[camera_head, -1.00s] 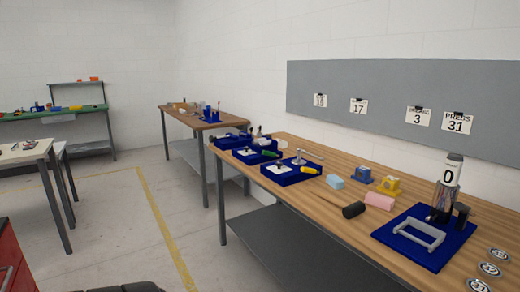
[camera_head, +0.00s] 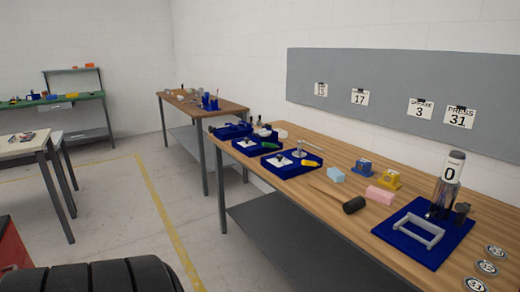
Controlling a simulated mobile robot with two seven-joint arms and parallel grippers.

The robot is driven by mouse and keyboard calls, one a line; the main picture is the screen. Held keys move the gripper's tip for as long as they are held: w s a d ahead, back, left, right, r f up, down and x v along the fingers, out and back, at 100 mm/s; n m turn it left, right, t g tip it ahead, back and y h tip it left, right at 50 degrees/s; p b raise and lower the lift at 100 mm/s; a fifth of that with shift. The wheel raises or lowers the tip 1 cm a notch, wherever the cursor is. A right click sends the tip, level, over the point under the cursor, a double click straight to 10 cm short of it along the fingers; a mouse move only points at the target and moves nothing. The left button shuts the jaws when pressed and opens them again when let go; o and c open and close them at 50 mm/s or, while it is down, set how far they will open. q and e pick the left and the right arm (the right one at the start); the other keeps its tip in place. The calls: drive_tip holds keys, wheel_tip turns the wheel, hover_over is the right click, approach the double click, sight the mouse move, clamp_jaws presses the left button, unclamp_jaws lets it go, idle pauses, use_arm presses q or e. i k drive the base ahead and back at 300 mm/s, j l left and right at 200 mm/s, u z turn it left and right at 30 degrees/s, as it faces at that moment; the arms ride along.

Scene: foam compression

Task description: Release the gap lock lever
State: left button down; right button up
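A press-like device (camera_head: 448,183) with a "0" label stands upright on a blue base plate (camera_head: 395,238) at the right of the wooden bench. A grey handle-shaped frame (camera_head: 419,238) lies on that plate, and a small black part (camera_head: 462,210) sits beside the column. Farther left, blue trays hold fixtures, one with a yellow handle (camera_head: 309,163) and one with a green handle (camera_head: 275,150). I cannot tell which part is the gap lock lever. Neither of my grippers is in view.
Round discs (camera_head: 486,268) lie at the front right. Open floor (camera_head: 120,200) is left of the bench.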

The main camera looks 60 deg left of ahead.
sight(272, 145)
drive_tip(key=j+z, duration=0.45)
drive_tip(key=j, duration=4.45)
drive_tip(key=k, duration=0.05)
